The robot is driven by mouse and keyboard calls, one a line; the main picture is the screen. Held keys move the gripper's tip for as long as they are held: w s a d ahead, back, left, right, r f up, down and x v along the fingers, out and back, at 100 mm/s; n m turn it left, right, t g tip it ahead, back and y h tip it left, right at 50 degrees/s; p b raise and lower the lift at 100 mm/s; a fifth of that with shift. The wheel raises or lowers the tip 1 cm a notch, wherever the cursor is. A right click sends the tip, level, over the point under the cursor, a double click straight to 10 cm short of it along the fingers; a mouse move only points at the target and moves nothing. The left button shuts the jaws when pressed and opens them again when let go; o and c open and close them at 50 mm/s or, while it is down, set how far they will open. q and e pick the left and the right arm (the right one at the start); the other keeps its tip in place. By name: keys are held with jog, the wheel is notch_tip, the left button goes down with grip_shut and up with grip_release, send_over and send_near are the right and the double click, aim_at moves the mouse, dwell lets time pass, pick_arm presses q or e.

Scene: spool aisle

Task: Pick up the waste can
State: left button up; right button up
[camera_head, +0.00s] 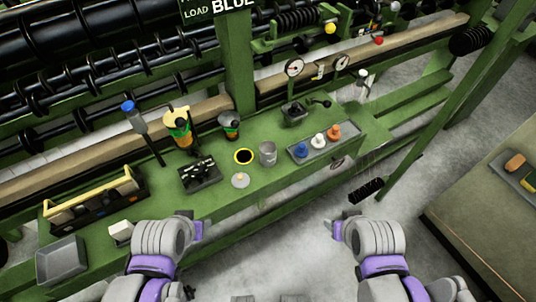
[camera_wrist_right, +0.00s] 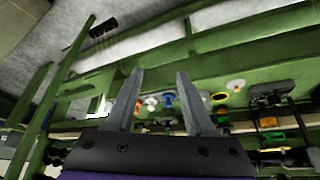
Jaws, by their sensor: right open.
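The waste can appears to be the small grey metal cylinder (camera_head: 267,153), standing upright on the green bench, between a yellow-rimmed black opening (camera_head: 244,156) and a tray. A round pale lid with a small knob (camera_head: 240,180) lies in front of that opening. My left gripper (camera_head: 198,231) is in front of the bench, left of and nearer than the can; its jaws cannot be made out. My right gripper (camera_head: 337,231) is in front of the bench to the right, apart from the can. In the right wrist view its two fingers (camera_wrist_right: 158,100) are spread with nothing between them.
A grey tray (camera_head: 322,147) with blue, white and orange spools stands right of the can. A black block (camera_head: 200,174) and bottles stand left. A black brush (camera_head: 366,190) hangs at the right. A table (camera_head: 480,220) edges the right side; floor between is clear.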

jog(key=shift+o, duration=0.7)
jog(key=o, duration=0.6)
jog(key=w+a+f+t+b, duration=0.1)
jog(key=w+f+t+b, duration=0.1)
jog(key=w, duration=0.3)
jog(key=shift+w+f+b, duration=0.25)
jog(key=shift+f+b, duration=0.3)
jog(key=shift+b, duration=0.2)
jog(key=n+t+y+b, duration=0.3)
jog(key=t+y+b, duration=0.2)
jog(key=t+b, duration=0.6)
send_near(266, 146)
jog(key=shift+s+d+r+g+b, duration=0.15)
jog(key=shift+s+r+g+b, duration=0.05)
jog(key=shift+r+g+b, duration=0.25)
jog(key=shift+s+d+r+g+b, duration=0.25)
jog(key=shift+r+g+b, duration=0.1)
jog(key=shift+b, duration=0.1)
jog(key=shift+w+a+n+y, duration=0.1)
jog(key=shift+a+n+y, duration=0.2)
jog(key=x, duration=0.5)
jog(key=shift+w+r, duration=0.15)
pick_arm(q)
notch_tip(266, 146, down, 19)
jog(key=s, duration=0.2)
jog(key=shift+g, duration=0.4)
pick_arm(e)
jog(key=shift+f+x, duration=0.2)
jog(key=shift+x, duration=2.45)
